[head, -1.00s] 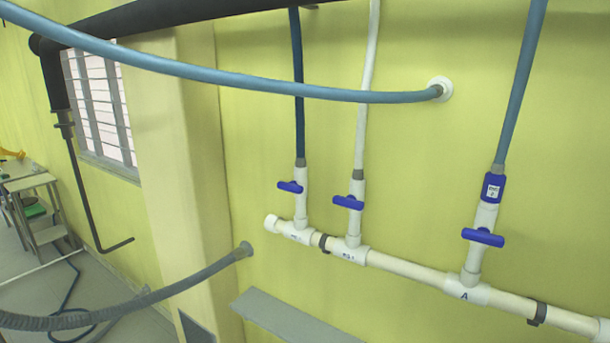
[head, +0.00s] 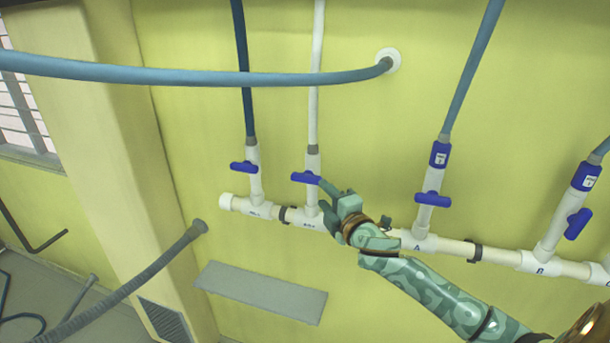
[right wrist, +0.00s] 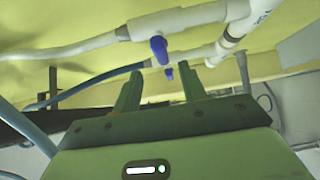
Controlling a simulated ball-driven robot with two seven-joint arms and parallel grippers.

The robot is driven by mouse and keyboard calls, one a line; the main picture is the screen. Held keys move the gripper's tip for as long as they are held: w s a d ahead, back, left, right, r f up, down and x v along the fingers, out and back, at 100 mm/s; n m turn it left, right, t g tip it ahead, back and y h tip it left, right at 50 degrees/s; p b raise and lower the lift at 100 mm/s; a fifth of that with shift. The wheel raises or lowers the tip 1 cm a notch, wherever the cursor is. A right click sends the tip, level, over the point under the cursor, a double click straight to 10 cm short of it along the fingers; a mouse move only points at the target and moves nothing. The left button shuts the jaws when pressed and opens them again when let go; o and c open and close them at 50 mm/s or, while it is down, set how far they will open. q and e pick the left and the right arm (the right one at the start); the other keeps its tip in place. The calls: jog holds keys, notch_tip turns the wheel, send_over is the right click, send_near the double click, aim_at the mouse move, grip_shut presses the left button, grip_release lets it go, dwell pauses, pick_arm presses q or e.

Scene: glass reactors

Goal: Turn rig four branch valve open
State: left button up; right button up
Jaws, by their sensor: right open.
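Several white branch valves with blue handles rise from a white manifold pipe (head: 450,245) on the yellow wall. From left, the handles are the first (head: 244,167), second (head: 305,177), third (head: 433,199) and fourth (head: 578,223). The first three lie across their branches; the fourth is more tilted along its branch. The tags are too small to read, so I cannot tell which is rig four. My right gripper (head: 327,195) is open and empty, just right of the second handle. In the right wrist view, a blue handle (right wrist: 159,50) shows beyond the open fingers (right wrist: 162,88). My left gripper is out of view.
A blue hose (head: 200,77) crosses in front of the wall to a white port. A grey corrugated hose (head: 130,285) hangs at lower left, beside a pillar (head: 110,120).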

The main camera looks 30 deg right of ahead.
aim_at(309, 181)
jog(key=w+p, duration=0.1)
jog(key=w, duration=0.7)
jog(key=shift+w, duration=0.1)
jog(key=shift+w+d, duration=0.25)
jog(key=shift+w, duration=0.35)
jog(key=shift+w+a, duration=0.1)
jog(key=shift+w, duration=0.2)
jog(key=c, duration=0.8)
